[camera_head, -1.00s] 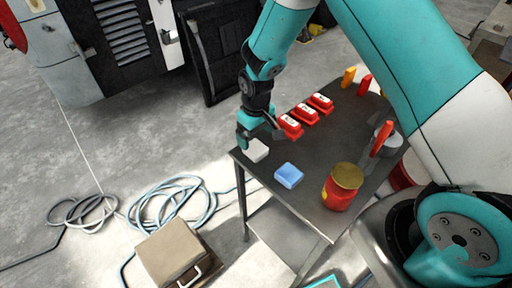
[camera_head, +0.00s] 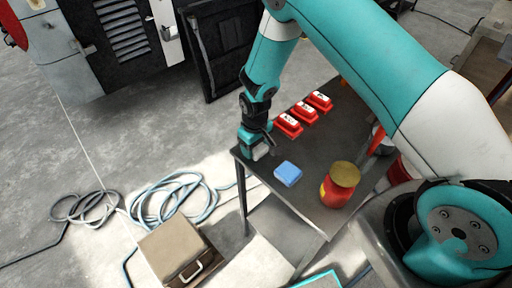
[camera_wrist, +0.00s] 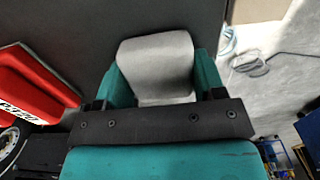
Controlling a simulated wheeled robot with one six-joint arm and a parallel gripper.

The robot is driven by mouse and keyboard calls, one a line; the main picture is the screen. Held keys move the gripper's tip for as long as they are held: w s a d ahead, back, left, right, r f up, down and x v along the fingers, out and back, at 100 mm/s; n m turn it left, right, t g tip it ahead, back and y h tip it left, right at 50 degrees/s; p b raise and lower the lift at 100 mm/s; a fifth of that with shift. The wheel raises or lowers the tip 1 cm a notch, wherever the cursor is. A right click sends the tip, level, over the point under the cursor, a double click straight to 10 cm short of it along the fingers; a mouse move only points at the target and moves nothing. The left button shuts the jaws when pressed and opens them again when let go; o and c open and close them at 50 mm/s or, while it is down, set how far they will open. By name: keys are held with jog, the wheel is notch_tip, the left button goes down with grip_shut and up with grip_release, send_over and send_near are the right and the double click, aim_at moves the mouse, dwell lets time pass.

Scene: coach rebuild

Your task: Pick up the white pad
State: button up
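The white pad (camera_wrist: 157,62) is a pale grey-white block with rounded corners. In the wrist view it lies between the two teal fingers of my gripper (camera_wrist: 160,80), with no clear gap at either side. I cannot tell whether the fingers press on it. In the head view my gripper (camera_head: 255,149) is down at the left corner of the dark table (camera_head: 320,160), and the pad (camera_head: 261,152) shows partly behind the fingers, at or close to the tabletop.
A blue pad (camera_head: 288,173) lies right of my gripper. Several red blocks with white labels (camera_head: 304,112) stand in a row behind it. A red jar with a yellowish lid (camera_head: 338,187) stands near the front. The table's left edge is close to my gripper.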

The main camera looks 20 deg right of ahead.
jog(key=shift+c, duration=0.8)
jog(key=shift+r, duration=0.5)
notch_tip(320, 180, up, 19)
jog(key=b, duration=0.3)
